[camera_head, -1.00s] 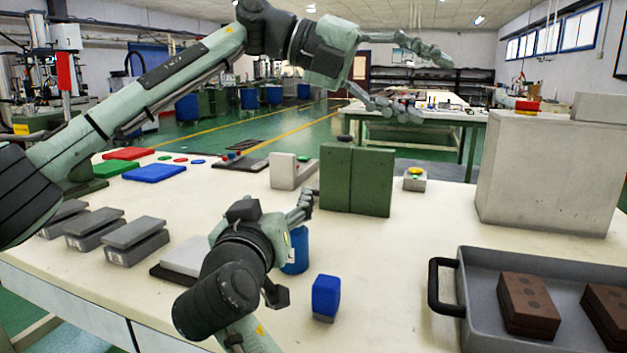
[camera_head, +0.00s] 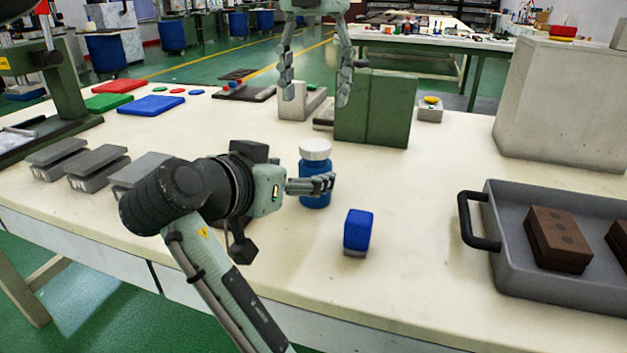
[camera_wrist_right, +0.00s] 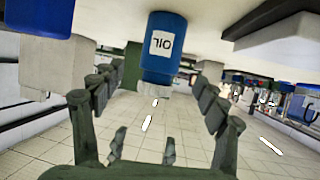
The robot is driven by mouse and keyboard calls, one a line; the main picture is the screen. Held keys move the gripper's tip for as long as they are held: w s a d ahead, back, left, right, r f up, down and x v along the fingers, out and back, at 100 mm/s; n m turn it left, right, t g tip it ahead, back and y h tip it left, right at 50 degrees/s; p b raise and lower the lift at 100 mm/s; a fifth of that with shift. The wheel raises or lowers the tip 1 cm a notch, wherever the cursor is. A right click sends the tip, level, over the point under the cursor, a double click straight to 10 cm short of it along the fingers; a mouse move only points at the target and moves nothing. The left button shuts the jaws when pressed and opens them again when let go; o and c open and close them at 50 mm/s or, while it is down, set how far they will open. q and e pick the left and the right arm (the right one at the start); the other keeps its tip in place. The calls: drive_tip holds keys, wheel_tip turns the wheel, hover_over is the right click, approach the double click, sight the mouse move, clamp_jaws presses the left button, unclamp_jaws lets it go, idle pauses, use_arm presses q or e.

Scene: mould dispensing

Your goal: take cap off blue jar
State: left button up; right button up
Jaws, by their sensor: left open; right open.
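The blue jar (camera_head: 316,168) stands upright on the table with its white cap (camera_head: 316,149) on. In the right wrist view, which is upside down, the jar (camera_wrist_right: 163,45) shows an "OIL" label and its cap (camera_wrist_right: 155,88) points downward. My right gripper (camera_head: 325,184) is open at the jar's side, below the cap. In its wrist view the fingers (camera_wrist_right: 152,78) lie on either side of the jar, with gaps visible. My left gripper (camera_head: 315,98) is open and empty, fingers pointing down, above the jar's height; its distance from the cap is hard to judge.
A blue block (camera_head: 358,230) on a grey base stands right of the jar. A green box (camera_head: 376,108) stands behind it. A grey tray (camera_head: 510,255) with brown blocks lies at right. Grey pedal-like blocks (camera_head: 98,165) lie at left. The front middle table is clear.

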sight(307, 171)
drive_tip(key=x, duration=0.6)
drive_tip(key=shift+d+f, duration=0.1)
drive_tip(key=shift+f, duration=0.05)
